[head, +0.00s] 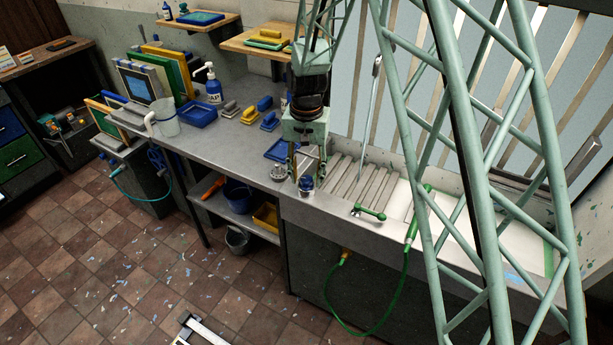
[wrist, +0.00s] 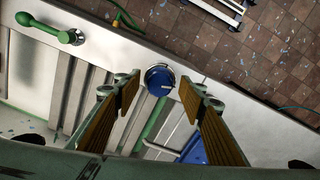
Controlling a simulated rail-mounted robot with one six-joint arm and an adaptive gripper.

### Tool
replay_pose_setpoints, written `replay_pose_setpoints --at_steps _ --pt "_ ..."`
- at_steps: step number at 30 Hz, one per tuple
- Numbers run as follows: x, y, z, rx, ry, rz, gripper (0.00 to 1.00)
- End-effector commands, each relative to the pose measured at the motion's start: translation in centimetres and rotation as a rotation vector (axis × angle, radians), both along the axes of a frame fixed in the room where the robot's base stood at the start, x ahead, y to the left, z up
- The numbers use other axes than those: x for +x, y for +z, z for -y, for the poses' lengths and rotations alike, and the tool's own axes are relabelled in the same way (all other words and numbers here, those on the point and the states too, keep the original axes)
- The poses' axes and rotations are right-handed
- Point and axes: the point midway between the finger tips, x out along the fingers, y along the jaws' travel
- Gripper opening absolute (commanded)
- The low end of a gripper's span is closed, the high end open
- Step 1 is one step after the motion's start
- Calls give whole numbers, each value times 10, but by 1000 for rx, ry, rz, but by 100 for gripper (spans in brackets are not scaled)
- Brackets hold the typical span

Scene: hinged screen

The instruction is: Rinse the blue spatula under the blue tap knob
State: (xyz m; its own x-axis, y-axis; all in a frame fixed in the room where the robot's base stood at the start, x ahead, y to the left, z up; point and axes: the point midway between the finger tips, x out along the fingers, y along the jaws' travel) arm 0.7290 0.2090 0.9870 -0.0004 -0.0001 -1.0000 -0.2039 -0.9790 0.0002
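A round blue tap knob (head: 306,183) sits at the left front corner of the ribbed sink drainer, below my gripper (head: 307,168). In the wrist view the knob (wrist: 160,79) shows between and beyond the two fingertips. My gripper (wrist: 158,88) is open, points down and has nothing between its fingers; the wrist view shows no contact with the knob. I cannot make out the blue spatula for certain in either view. A green tap handle (head: 372,212) is on the front sink edge to the right, and in the wrist view (wrist: 70,36) at upper left.
A blue tray (head: 279,150) lies behind my gripper. A green hose (head: 405,258) hangs before the sink.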

Motion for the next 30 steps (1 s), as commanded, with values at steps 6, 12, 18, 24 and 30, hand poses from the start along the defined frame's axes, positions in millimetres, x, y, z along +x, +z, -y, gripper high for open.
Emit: replay_pose_setpoints --at_steps 6,12,18,24,30 --pt "1 9 0 1 0 2 38" --pt "1 27 0 1 0 2 38" --pt "1 53 0 1 0 3 38" --pt "1 80 0 1 0 2 38" --pt "1 103 0 1 0 2 38"
